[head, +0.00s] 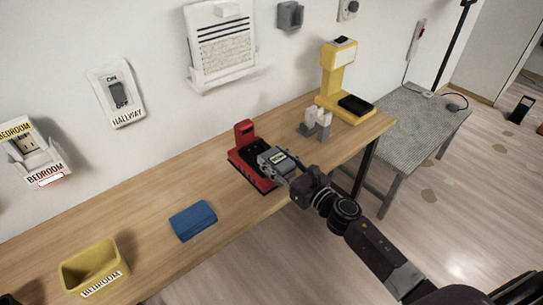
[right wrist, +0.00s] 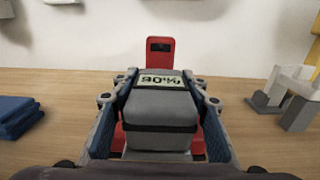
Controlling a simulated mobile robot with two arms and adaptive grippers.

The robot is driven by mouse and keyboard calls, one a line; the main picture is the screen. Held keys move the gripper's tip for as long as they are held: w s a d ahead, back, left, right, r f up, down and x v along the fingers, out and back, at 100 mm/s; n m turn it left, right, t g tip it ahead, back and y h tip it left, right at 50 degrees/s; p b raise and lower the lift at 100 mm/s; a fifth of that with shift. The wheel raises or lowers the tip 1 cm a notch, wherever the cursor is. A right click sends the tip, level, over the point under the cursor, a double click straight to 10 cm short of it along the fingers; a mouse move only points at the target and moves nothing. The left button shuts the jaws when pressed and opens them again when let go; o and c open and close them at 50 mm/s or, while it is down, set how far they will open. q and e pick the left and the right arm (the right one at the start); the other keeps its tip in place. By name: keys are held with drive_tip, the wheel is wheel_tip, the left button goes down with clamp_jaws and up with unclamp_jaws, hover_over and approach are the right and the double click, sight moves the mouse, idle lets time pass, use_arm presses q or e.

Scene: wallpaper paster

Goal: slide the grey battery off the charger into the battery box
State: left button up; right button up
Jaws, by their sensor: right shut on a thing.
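The red charger (head: 244,131) stands on the wooden workbench, with its upright back part and a dark small screen also showing in the right wrist view (right wrist: 160,50). The grey battery (head: 268,164) is at the charger's right side, with a pale label that reads like a percentage in the right wrist view (right wrist: 160,108). My right gripper (head: 283,172) is shut on the battery, a finger on each side. Red charger parts show beside and below the battery; whether they touch is hidden. A yellow open box (head: 95,270) labelled BEDROOM stands at the bench's left; no box is labelled for batteries. My left gripper does not show.
A blue block (head: 193,220) lies on the bench between the charger and the yellow box. Small grey-white blocks (head: 316,125) and a yellow stand (head: 334,85) are to the right of the charger. A grey side table (head: 420,120) stands further right. Bare bench lies around the blue block.

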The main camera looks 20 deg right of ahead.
sight(289, 171)
drive_tip(key=shift+v, duration=1.05)
drive_tip(key=shift+b+v, duration=0.45)
drive_tip(key=shift+v, duration=1.55)
drive_tip(key=shift+r, duration=0.1)
drive_tip(key=shift+a+r, duration=0.1)
